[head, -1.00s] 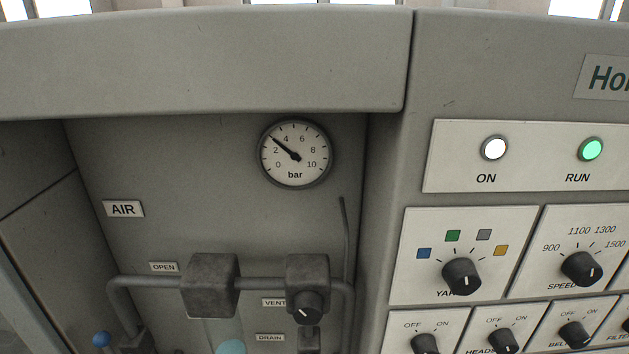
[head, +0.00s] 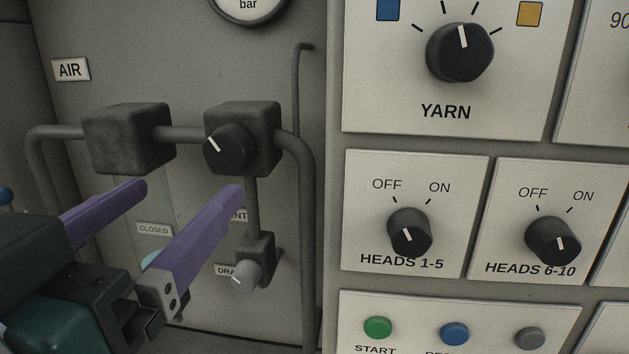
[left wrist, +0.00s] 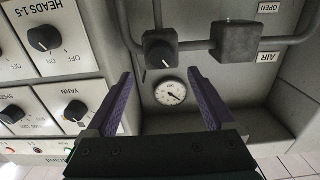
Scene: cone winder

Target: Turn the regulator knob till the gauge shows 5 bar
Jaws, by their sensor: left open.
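The regulator knob (head: 226,147), black with a white mark toward its left, sits on a dark block in the air pipe. It also shows in the left wrist view (left wrist: 160,55). Only the lower edge of the gauge (head: 248,12) shows in the head view, its needle out of frame. The left wrist view shows the whole gauge (left wrist: 170,92) upside down, too small to read surely. My left gripper (head: 186,190) is open and empty, its purple fingers apart, below and in front of the knob, not touching it. My right gripper is not in view.
A second block (head: 127,139) sits left on the pipe. A small grey drain knob (head: 244,276) is below the regulator. A thin bent tube (head: 298,110) runs at right. The switch panel (head: 360,250) with the yarn and heads knobs stands out close on the right.

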